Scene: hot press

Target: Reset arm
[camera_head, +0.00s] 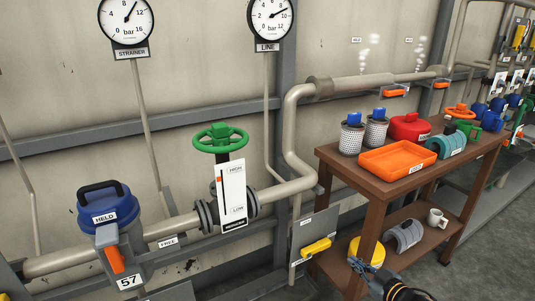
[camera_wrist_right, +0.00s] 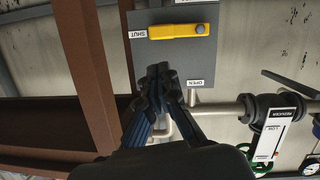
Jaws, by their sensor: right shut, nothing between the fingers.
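My right gripper (camera_head: 364,266) is at the bottom of the head view, right of and a little below a yellow lever (camera_head: 316,247) on a grey panel (camera_head: 324,222). In the right wrist view its blue-grey fingers (camera_wrist_right: 158,78) are closed together and hold nothing. There the yellow lever (camera_wrist_right: 178,31) lies across the grey plate (camera_wrist_right: 200,58), with its end by the SHUT label; the OPEN label is lower. The fingers appear apart from the lever. My left gripper is not in view.
A brown table (camera_head: 372,180) stands close to my right gripper, holding an orange tray (camera_head: 398,158) and filters (camera_head: 352,137). A yellow round item (camera_head: 376,252) is on its lower shelf. Left are a pipe (camera_head: 175,228), a green handwheel (camera_head: 219,138) and a blue-topped strainer (camera_head: 108,208).

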